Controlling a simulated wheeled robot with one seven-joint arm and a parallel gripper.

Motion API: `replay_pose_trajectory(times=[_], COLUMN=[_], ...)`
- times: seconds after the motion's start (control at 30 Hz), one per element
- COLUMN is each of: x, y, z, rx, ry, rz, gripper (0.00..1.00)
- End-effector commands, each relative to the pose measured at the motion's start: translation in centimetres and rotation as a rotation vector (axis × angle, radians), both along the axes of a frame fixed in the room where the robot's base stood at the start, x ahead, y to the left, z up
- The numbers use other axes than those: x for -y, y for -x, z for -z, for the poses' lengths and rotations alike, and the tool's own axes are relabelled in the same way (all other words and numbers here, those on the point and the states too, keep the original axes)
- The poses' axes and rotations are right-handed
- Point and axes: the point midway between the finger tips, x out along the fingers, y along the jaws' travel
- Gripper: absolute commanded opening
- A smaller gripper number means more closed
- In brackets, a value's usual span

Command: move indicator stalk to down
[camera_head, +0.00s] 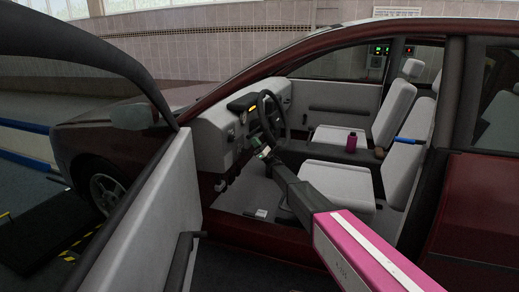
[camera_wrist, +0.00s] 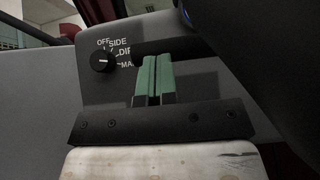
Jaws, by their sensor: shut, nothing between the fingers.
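My gripper (camera_head: 263,151) reaches through the open car door to just below the steering wheel (camera_head: 283,118). In the wrist view its two green fingers (camera_wrist: 154,62) are pressed together with nothing between them. A dark horizontal rod, which looks like the indicator stalk (camera_wrist: 185,46), runs just behind and above the fingertips. The fingertips overlap its lower edge in the picture; I cannot tell whether they touch it. The stalk cannot be made out in the head view.
A round black light knob (camera_wrist: 102,61) with white lettering sits on the grey dashboard panel (camera_wrist: 75,85) left of the fingers. The open door (camera_head: 150,220) is left of my arm. A purple bottle (camera_head: 351,142) stands between the seats.

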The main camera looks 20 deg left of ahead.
Motion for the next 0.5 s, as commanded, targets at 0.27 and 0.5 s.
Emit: replay_pose_trajectory(times=[0.27,0.5], x=[-0.3,-0.8], y=[0.0,0.4], z=[-0.3,-1.4], rx=[-0.001,-0.043], ry=[0.0,-0.004], rz=[0.001,0.02], gripper=[0.0,0.0])
